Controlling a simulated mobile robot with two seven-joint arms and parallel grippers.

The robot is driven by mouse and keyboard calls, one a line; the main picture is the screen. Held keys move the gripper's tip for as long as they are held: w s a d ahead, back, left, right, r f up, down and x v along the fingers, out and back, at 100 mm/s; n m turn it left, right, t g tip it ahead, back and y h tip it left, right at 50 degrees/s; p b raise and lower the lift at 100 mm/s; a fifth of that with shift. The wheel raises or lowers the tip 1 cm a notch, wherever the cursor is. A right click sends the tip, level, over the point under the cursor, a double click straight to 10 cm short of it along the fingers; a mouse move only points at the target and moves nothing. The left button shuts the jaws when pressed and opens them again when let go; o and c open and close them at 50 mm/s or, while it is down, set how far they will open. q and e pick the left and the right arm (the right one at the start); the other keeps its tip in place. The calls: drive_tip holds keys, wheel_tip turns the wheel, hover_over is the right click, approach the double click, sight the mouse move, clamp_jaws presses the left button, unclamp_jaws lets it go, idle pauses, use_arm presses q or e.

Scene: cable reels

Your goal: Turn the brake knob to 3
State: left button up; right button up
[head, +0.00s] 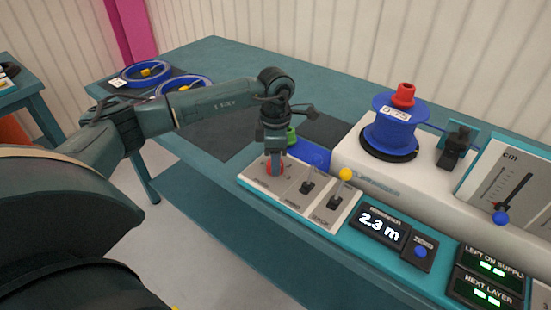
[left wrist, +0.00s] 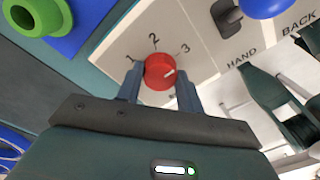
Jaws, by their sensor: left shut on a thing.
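The red brake knob (left wrist: 158,70) sits on a pale panel (left wrist: 205,30) marked 1, 2 and 3. Its white pointer line points to the right side, roughly towards the 3; I cannot tell whether it lines up exactly. My left gripper (left wrist: 160,90) has one finger on each side of the knob and is shut on it. In the head view, my left gripper (head: 276,165) points down onto the red knob (head: 268,169), which is partly hidden by the fingers. My right gripper is in neither view.
Beside the knob are two black switches (head: 307,187) and a yellow ball-topped part (head: 345,174). A blue reel (head: 390,132) with a red top stands behind. A display (head: 380,227) reads 2.3 m. Blue cable coils (head: 146,73) lie at the far left.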

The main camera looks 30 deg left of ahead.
use_arm(q)
drive_tip(key=o, duration=1)
drive_tip(key=r, duration=1.3)
drive_tip(key=shift+w+a+r, duration=0.1)
drive_tip(key=shift+w, duration=0.1)
